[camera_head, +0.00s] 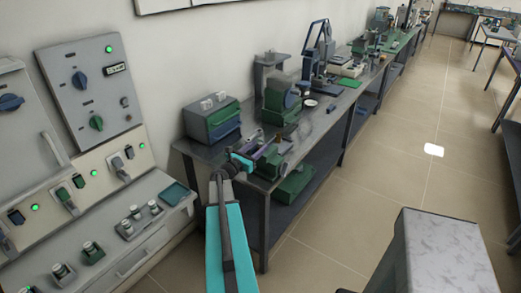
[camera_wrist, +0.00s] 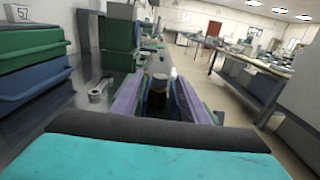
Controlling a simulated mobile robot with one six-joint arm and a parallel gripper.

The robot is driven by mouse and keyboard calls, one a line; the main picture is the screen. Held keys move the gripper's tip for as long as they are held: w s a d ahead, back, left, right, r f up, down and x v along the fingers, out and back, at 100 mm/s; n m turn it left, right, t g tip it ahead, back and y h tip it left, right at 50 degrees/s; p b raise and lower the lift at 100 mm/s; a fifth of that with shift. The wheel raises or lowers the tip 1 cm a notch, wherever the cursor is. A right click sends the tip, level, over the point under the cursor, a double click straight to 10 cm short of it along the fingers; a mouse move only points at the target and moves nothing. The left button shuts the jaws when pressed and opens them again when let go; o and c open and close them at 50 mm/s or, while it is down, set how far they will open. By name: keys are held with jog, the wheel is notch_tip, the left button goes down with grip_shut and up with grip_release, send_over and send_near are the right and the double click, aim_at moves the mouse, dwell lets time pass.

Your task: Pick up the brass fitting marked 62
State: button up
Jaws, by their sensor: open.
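A small upright cylinder with a dark top and a brass-coloured band, likely the brass fitting (camera_wrist: 157,88), shows between the fingers in the wrist view. I cannot read any mark on it. My gripper (camera_wrist: 160,79) is open, with one purple finger on each side of the cylinder. I cannot tell whether either finger touches it. In the camera_head view my gripper (camera_head: 262,150) is over the near end of the metal workbench (camera_head: 207,151), beside green equipment. The fitting is too small to make out surely there.
A grey metal piece (camera_wrist: 99,90) lies left of my gripper. Stacked green and blue bins (camera_wrist: 35,60) stand further left, with a tag that seems to read 57 (camera_wrist: 22,12). A control panel (camera_head: 87,90) is left of the bench. The floor (camera_head: 375,165) right of the bench is clear.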

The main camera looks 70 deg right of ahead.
jog(key=shift+p+x, duration=0.3)
jog(key=shift+x, duration=1)
jog(key=shift+c, duration=0.5)
jog(key=shift+w, duration=0.1)
grip_shut()
